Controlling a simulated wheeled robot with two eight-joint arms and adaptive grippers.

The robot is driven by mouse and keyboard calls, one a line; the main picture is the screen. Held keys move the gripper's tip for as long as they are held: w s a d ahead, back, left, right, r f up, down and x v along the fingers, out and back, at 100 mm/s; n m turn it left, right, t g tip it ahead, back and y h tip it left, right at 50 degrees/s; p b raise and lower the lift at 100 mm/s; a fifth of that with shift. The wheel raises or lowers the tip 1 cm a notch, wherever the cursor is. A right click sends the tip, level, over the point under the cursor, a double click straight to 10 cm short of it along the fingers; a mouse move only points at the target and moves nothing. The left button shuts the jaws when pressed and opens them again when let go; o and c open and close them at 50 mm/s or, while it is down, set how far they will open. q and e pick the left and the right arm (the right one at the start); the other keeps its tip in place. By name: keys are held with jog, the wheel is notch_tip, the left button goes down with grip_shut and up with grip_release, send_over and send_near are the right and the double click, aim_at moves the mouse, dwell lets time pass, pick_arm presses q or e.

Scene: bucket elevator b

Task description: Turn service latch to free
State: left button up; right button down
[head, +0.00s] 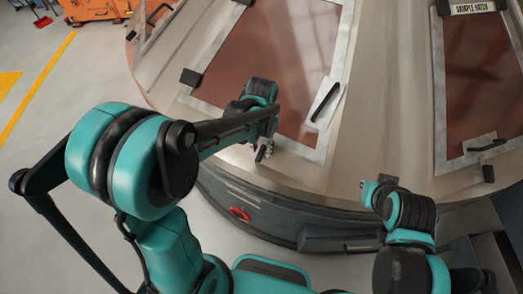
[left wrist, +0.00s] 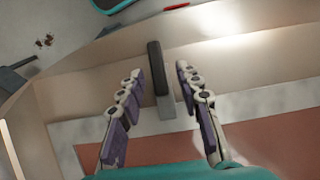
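A black latch handle (left wrist: 155,68) on a small metal plate stands between the two open fingers of my left gripper (left wrist: 160,95) in the left wrist view. Gaps show on both sides of it, so the fingers are not closed on it. I cannot tell whether this is the service latch, since no label on it shows. In the head view my left gripper (head: 264,152) is small at the lower edge of the middle hatch panel (head: 270,50), and it hides the latch there. My right arm shows at the lower right, but its fingers do not show.
A black bar handle (head: 326,101) sits on the hatch's right side, and a black block (head: 190,77) at its left edge. Another hatch (head: 485,80) with a "SAMPLE HATCH" label is at the right. Open floor lies left.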

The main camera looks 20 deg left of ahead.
pick_arm(q)
jog(key=shift+s+f, duration=0.1)
jog(key=shift+f, duration=0.75)
grip_shut()
